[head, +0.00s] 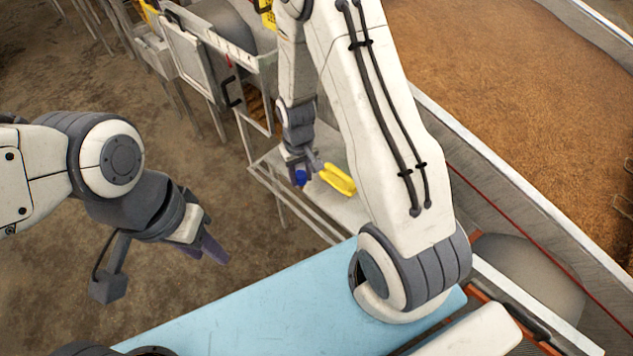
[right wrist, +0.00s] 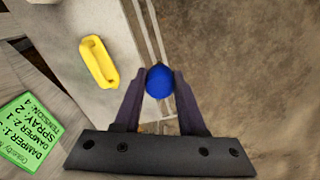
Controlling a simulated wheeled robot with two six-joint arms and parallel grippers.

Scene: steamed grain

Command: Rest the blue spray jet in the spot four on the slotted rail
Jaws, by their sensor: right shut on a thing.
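The blue spray jet (head: 300,178) is small and rounded. It is held between the fingertips of my right gripper (head: 299,172), over the outer edge of a pale ledge. In the right wrist view the jet (right wrist: 159,82) sits between the two dark fingers, and the gripper (right wrist: 159,88) is shut on it. Its far side is hidden. Thin parallel pale strips (right wrist: 150,35) run along the ledge edge beyond the jet; I cannot make out slots or a spot four. My left gripper (head: 213,249) hangs empty over the dirt floor, its finger gap unclear.
A yellow handle-like piece (head: 338,179) lies on the ledge (head: 348,211) beside the right gripper; it also shows in the right wrist view (right wrist: 98,62). A blue surface (head: 250,310) lies in front. Brown grain (head: 510,90) fills a trough at right.

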